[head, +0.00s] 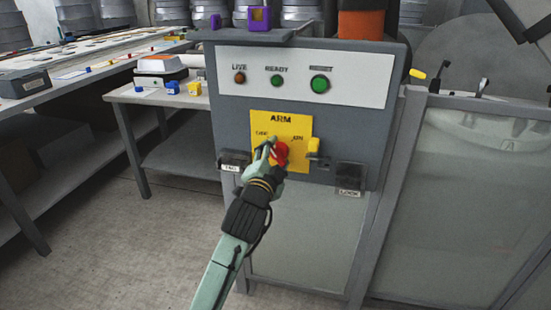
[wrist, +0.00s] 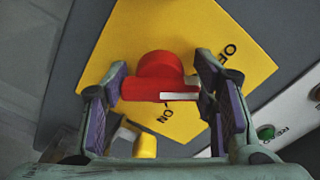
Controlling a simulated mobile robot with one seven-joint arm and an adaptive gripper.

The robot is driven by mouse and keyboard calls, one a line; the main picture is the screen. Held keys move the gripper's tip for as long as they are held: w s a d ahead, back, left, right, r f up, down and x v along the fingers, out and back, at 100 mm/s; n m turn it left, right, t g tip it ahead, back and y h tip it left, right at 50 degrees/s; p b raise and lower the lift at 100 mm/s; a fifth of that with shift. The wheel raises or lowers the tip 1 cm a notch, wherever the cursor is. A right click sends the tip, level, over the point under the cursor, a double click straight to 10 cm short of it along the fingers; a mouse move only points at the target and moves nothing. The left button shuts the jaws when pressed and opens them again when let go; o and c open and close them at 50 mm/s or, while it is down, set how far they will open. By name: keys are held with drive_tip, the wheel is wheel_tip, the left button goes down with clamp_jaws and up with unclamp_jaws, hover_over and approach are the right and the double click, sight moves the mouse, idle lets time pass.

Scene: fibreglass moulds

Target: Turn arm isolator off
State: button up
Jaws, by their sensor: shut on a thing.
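The arm isolator is a red rotary knob (head: 283,153) on a yellow plate (head: 294,122) marked ARM, with OFF at the left and ON at the right. My gripper (head: 270,151) is at the plate and partly hides the knob and the lettering. In the wrist view the red knob (wrist: 156,73) sits between my fingers, which are shut on the ends of its handle. A white stripe shows on the right half of the handle. The exact position the knob points to is hard to tell.
Above the plate are an orange LIVE lamp (head: 239,78), a green READY lamp (head: 277,81) and a green RESET button (head: 320,84). A yellow piece (head: 313,146) juts out right of the knob. Dark TAG (head: 234,157) and LOCK (head: 350,178) holders flank the plate.

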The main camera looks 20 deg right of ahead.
drive_tip(key=shift+f+n, duration=0.1)
drive_tip(key=shift+n, duration=0.9)
drive_tip(key=o, duration=1.2)
drive_tip(key=shift+s, duration=0.1)
drive_tip(key=v, duration=1.2)
